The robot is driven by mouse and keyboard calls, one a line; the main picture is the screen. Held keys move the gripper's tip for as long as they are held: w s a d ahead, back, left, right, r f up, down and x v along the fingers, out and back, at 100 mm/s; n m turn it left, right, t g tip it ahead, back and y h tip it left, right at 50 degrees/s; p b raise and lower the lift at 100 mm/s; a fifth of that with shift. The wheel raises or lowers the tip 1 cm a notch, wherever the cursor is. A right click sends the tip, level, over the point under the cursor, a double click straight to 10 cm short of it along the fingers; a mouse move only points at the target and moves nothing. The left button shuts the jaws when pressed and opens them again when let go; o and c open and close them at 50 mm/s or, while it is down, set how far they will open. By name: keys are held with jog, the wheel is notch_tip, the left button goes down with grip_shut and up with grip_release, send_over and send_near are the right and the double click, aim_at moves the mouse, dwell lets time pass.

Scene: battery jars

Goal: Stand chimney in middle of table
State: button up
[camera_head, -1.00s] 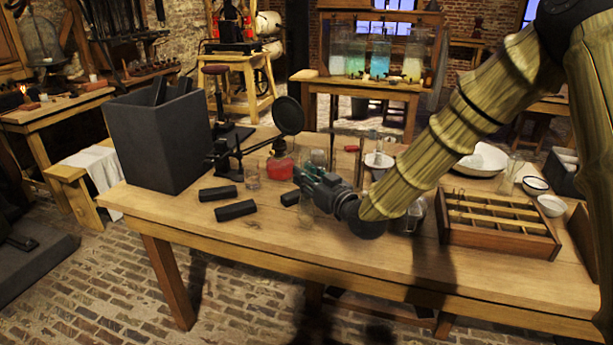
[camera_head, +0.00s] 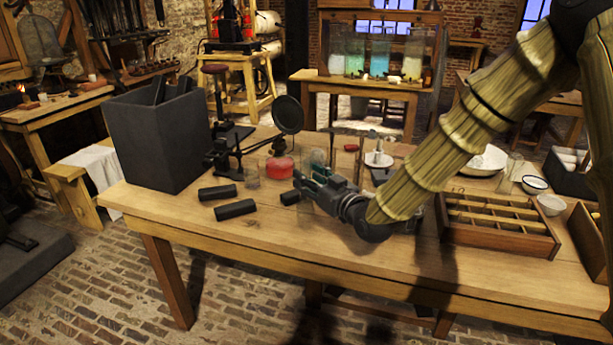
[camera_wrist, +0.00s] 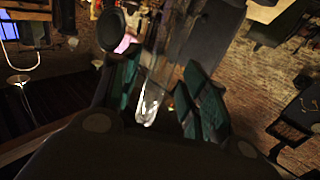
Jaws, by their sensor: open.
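My gripper (camera_head: 306,184) is low over the middle of the table (camera_head: 270,245), pointing left. Its green-padded fingers also show in the wrist view (camera_wrist: 165,95), spread apart. A clear, shiny glass piece (camera_wrist: 150,98) lies in the gap between them in that view. It looks like the glass chimney, but its full shape is dark and partly hidden. Contact with the fingers is not visible. In the head view my gripper and wrist cover this spot. A red-based lamp (camera_head: 280,167) stands just behind and left of my gripper.
A dark box (camera_head: 160,145) stands at the table's left end. Several black blocks (camera_head: 235,210) lie in front of the gripper's left. A divided wooden tray (camera_head: 498,222) sits right. The front strip is clear.

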jog(key=v, duration=1)
jog(key=shift+c, duration=0.5)
dwell(1.3)
